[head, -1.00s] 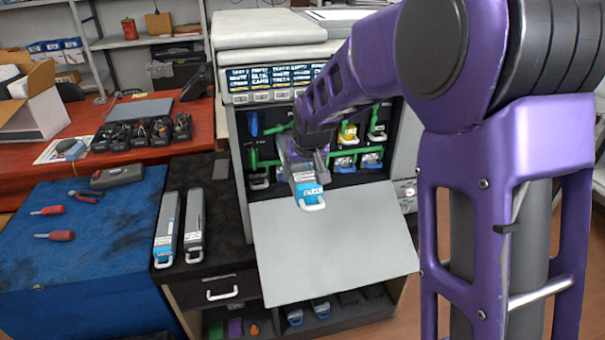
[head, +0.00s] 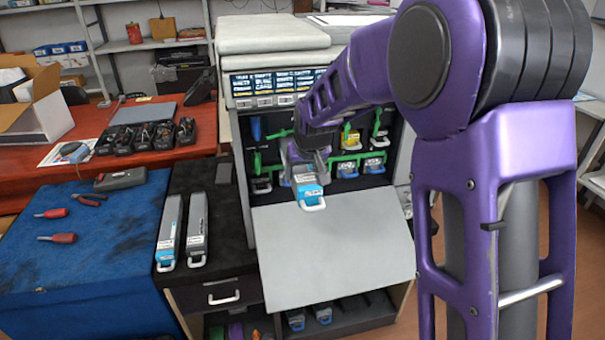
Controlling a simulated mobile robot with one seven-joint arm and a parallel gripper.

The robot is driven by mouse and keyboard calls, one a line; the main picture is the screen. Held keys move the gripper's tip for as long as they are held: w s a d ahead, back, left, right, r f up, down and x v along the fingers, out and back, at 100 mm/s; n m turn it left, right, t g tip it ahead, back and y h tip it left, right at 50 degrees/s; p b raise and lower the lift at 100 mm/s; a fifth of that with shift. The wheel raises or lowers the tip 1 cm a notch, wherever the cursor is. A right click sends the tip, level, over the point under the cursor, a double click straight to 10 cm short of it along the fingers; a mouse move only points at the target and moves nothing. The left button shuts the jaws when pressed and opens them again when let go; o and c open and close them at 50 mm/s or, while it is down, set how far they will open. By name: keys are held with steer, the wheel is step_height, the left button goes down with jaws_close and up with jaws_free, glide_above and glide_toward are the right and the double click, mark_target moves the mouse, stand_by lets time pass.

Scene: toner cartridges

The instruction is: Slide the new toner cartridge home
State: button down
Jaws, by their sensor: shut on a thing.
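My gripper (head: 302,158) is shut on a cartridge with a blue front and white loop handle (head: 310,192). It holds the cartridge in front of the printer's open bay (head: 330,178), above the lowered grey door (head: 330,245). The handle end points toward me. The cartridge's far end is hidden behind my gripper, so I cannot tell whether it is inside a slot. In the bay, a yellow cartridge (head: 350,138) and several others sit by green levers (head: 382,140).
Two long grey cartridges, one blue-ended (head: 169,230) and one dark-marked (head: 197,230), lie on the black cabinet top at left. A blue mat (head: 100,235) holds screwdrivers and pliers. My arm covers the right side.

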mark_target(307, 181)
steer(key=shift+w, duration=0.1)
steer(key=shift+c, duration=0.2)
jaws_free()
steer(key=shift+o, duration=0.2)
steer(key=shift+f, duration=0.1)
steer(key=shift+s+d+b, duration=0.3)
steer(key=shift+s+b, duration=0.1)
steer(key=shift+s, duration=0.65)
steer(key=shift+s+d+b, duration=0.25)
steer(key=shift+s+b, duration=0.15)
steer(key=shift+s, duration=0.6)
steer(key=shift+p+v, duration=1.35)
steer(key=shift+v, duration=2.75)
steer(key=shift+c, duration=0.2)
